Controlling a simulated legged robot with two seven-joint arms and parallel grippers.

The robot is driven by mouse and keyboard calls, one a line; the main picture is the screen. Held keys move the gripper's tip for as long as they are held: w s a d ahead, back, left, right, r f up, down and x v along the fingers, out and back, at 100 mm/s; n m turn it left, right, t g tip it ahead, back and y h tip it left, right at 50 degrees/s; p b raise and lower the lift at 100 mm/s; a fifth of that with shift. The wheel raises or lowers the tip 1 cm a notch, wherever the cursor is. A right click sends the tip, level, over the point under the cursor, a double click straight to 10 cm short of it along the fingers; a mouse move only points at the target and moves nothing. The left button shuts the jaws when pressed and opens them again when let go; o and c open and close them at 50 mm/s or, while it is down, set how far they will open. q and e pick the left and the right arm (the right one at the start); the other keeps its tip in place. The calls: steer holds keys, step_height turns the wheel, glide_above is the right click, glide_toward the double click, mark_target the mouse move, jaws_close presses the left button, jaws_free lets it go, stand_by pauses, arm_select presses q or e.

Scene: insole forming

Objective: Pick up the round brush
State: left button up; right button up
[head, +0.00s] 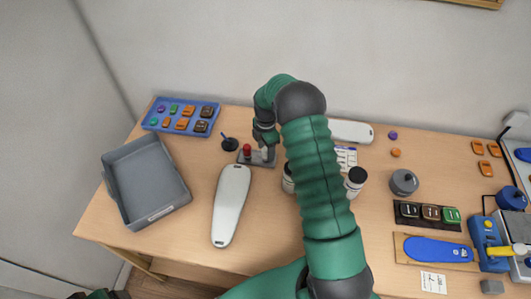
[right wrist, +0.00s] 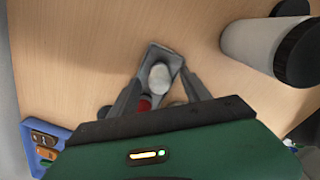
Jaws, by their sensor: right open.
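A small grey holder (head: 262,163) stands on the table, left of the head view's middle. It bears a red-topped piece (head: 247,149) and a pale, round-ended piece (head: 265,154). I cannot tell for sure which is the round brush. My right gripper (head: 266,145) is over the holder, pointing down. In the right wrist view its open fingers (right wrist: 160,95) are on either side of the pale round end (right wrist: 159,77), with the red piece (right wrist: 145,104) close to the left finger. Contact cannot be told.
A dark round pot (head: 230,144) with a stick is just left of the holder. A white insole-shaped form (head: 231,205) lies in front. A white, dark-capped jar (head: 355,181) stands to the right. A grey bin (head: 148,180) and blue tray (head: 181,115) are at left.

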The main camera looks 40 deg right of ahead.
steer(key=shift+s+f, duration=0.15)
steer(key=shift+f, duration=0.35)
steer(key=shift+w+d+f, duration=0.15)
steer(key=shift+w+f, duration=0.1)
steer(key=shift+f, duration=0.05)
steer(key=shift+c, duration=1.7)
steer(key=shift+s+r, duration=0.1)
steer(key=c, duration=0.7)
jaws_close()
step_height(320, 180, up, 10)
steer(key=shift+r+b, duration=0.1)
steer(key=shift+b, duration=0.75)
